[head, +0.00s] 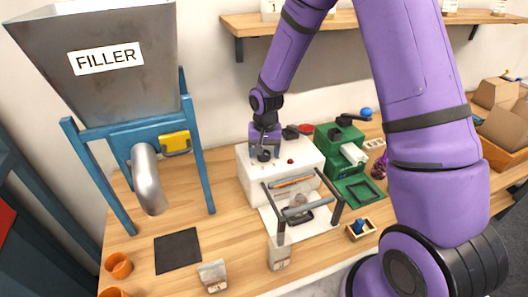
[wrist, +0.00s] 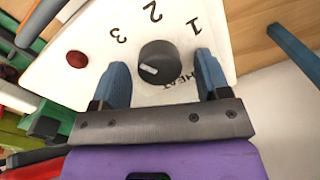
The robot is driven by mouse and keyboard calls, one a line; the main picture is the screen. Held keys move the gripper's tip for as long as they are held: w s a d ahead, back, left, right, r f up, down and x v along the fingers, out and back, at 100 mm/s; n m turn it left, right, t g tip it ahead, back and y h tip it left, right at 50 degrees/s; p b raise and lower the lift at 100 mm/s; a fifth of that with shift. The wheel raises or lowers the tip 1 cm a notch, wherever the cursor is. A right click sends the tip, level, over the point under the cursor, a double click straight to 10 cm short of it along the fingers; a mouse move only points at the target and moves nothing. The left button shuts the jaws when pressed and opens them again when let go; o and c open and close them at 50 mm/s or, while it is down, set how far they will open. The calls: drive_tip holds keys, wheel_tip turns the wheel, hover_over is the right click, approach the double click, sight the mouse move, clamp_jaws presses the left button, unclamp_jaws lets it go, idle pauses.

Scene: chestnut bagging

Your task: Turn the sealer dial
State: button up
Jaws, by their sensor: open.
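The sealer (head: 285,170) is a white box on the wooden bench, with black side arms and a glowing orange strip at its front. Its dial is a round black knob with a light pointer mark, between my fingers in the wrist view (wrist: 160,63). The numbers 1, 2, 3 and the word HEAT are printed around it. My gripper (head: 264,152) is over the sealer's top; in the wrist view its two blue fingers (wrist: 158,80) stand either side of the dial, apart from it.
A red button (wrist: 77,58) is on the sealer's top. A green machine (head: 345,150) stands close to its right. The filler (head: 110,80) with its metal spout stands at the left. Pouches (head: 213,276) and orange cups (head: 118,265) are in front. A shelf (head: 350,18) hangs above.

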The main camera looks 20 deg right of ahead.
drive_tip(key=shift+f, duration=0.2)
drive_tip(key=c, duration=0.9)
drive_tip(key=n, duration=0.4)
drive_tip(key=shift+n, duration=3)
